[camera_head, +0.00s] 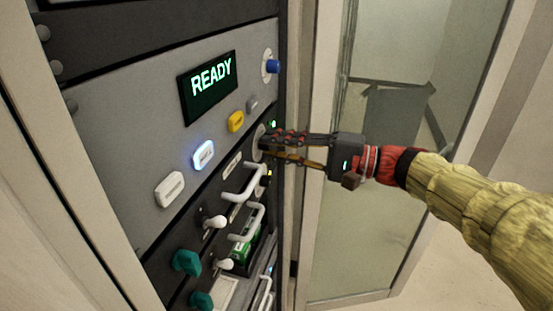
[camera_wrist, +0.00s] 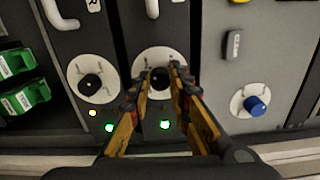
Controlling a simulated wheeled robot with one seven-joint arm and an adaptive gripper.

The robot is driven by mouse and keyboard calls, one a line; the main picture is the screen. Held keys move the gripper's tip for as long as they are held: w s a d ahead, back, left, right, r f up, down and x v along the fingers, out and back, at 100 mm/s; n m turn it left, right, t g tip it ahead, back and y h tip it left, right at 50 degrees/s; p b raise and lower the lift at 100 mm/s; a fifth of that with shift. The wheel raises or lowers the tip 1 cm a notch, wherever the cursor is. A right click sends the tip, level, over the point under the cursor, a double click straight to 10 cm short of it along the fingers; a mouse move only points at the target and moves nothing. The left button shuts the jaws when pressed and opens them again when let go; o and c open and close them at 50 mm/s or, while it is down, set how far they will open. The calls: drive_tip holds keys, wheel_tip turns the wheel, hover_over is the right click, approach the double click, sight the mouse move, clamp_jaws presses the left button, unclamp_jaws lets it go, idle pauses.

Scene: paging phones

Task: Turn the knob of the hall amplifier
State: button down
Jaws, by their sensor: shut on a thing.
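A black knob (camera_wrist: 159,80) sits on a round white dial plate (camera_wrist: 140,66) on a dark amplifier panel. In the wrist view my gripper (camera_wrist: 162,75) has one fingertip on each side of this knob, shut on it. In the head view my gripper (camera_head: 266,143) reaches in from the right to the same dial, and its fingers hide the knob. The panel's label (camera_head: 232,162) is too small to read, so I cannot confirm that it is the hall amplifier. A green light (camera_wrist: 165,125) glows between my fingers.
A second black knob (camera_wrist: 91,86) sits on the neighbouring panel. A blue knob (camera_head: 273,67) is on the grey panel with the READY screen (camera_head: 208,86). A glass door (camera_head: 385,190) stands at right.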

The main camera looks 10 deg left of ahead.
drive_tip(key=shift+f+n+b, duration=0.1)
drive_tip(key=shift+n+b, duration=0.2)
drive_tip(key=shift+b, duration=0.05)
idle(0.3)
drive_tip(key=c, duration=1.6)
unclamp_jaws()
drive_tip(key=shift+c, duration=0.2)
drive_tip(key=s+d, duration=0.1)
drive_tip(key=d, duration=1.1)
